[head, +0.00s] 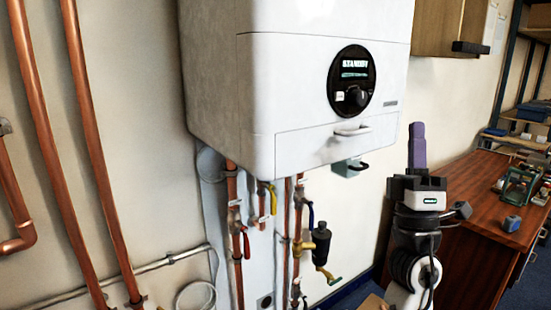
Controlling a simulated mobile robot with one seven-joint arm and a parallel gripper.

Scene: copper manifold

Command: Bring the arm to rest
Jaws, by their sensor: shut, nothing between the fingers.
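My gripper (417,130) is at the right of the head view, in front of the wooden bench. It points upward, with its purple-grey fingers together and nothing seen between them. Its white and black body and the arm below it stand upright. The gripper is to the right of the white boiler (320,80) and apart from it. The lower part of my arm runs out of the bottom of the picture.
Copper pipes (92,150) run up the left wall. Below the boiler are pipes with red, yellow and blue valve handles and a dark cylinder (321,240). A wooden bench (480,235) with small items stands at right, with shelves behind. A wall cupboard (436,28) hangs above.

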